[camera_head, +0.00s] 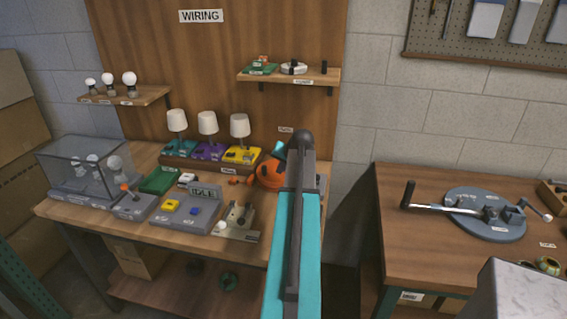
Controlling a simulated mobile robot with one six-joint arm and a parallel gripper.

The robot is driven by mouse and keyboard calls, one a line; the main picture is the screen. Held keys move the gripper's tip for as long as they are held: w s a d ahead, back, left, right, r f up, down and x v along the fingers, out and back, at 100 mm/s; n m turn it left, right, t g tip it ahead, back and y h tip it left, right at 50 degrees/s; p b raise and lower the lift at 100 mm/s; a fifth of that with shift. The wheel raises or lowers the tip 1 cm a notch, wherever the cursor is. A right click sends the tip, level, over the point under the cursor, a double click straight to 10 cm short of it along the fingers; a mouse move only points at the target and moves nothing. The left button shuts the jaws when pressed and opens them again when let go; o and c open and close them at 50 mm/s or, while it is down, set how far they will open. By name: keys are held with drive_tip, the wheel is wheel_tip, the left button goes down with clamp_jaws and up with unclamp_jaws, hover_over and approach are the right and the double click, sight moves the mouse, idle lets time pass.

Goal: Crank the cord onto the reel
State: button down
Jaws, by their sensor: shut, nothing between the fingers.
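A round orange object with dark patches (268,174), which looks like the reel, stands at the right end of the wooden bench (90,222). My arm rises through the middle of the view and covers its right side. I cannot make out a crank handle or the cord on it. A small teal and dark part of my arm shows just above it. My gripper's fingers are hidden behind the arm, so I cannot tell whether they touch anything.
A grey panel marked IDLE (204,192), a clear case (85,163) and three small lamps (208,125) crowd the bench. The right table (408,240) holds a black-handled metal lever (432,206) on a blue-grey disc (485,230). A grey block (520,290) fills the lower right corner.

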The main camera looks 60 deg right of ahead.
sight(271, 178)
drive_tip(key=w, duration=0.1)
drive_tip(key=w+p, duration=0.1)
drive_tip(key=shift+w+d+f, duration=0.1)
drive_tip(key=shift+w+f, duration=0.3)
drive_tip(key=shift+w+p, duration=0.4)
drive_tip(key=shift+w, duration=0.25)
drive_tip(key=shift+w+f, duration=0.1)
drive_tip(key=shift+w, duration=0.15)
